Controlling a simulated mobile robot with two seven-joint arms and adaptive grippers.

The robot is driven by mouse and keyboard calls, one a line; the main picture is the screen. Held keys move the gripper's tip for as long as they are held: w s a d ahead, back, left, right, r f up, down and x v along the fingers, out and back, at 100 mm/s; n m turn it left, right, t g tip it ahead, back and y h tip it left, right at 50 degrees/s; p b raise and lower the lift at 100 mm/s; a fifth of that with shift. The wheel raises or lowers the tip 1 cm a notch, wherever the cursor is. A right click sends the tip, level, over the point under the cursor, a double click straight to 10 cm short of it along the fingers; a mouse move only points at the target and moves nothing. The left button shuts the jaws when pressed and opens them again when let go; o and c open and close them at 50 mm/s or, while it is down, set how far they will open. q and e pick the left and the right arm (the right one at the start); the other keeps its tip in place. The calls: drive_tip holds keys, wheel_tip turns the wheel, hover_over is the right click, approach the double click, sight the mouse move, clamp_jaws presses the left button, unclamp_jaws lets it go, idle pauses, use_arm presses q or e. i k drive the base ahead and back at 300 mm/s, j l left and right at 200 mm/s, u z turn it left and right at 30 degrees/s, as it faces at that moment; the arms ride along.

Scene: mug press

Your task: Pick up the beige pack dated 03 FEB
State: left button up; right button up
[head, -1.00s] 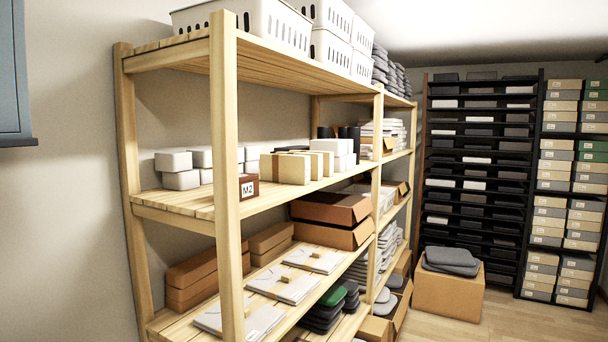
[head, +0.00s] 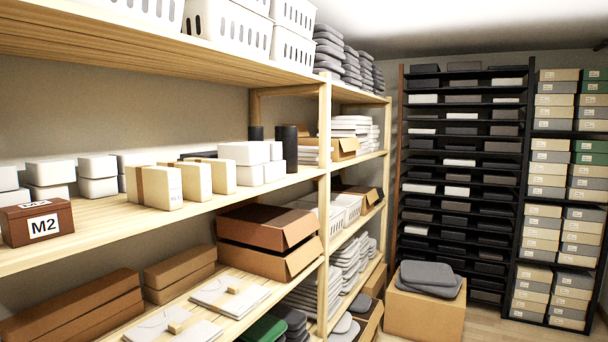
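Several beige packs stand in a row on the middle shelf of the wooden rack. The nearest beige pack (head: 156,188) has a brown band and small print on its end face. A second beige pack (head: 196,181) and a third beige pack (head: 222,176) stand just behind it to the right. The print is too small to read, so I cannot tell which one is dated 03 FEB. Neither of my grippers is in the head view.
A brown block marked M2 (head: 38,222) stands at the left of the middle shelf (head: 110,215). White boxes (head: 250,154) and black cylinders (head: 286,148) stand around the packs. A wooden post (head: 324,130) rises right of them. Brown cartons (head: 268,228) lie below.

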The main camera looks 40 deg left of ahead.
sight(196, 177)
drive_tip(key=i+u, duration=0.15)
drive_tip(key=i, duration=0.4)
drive_tip(key=i+l+u, duration=0.1)
drive_tip(key=i, duration=0.5)
drive_tip(key=i+l+u, duration=0.15)
drive_tip(key=i, duration=0.4)
drive_tip(key=l, duration=0.1)
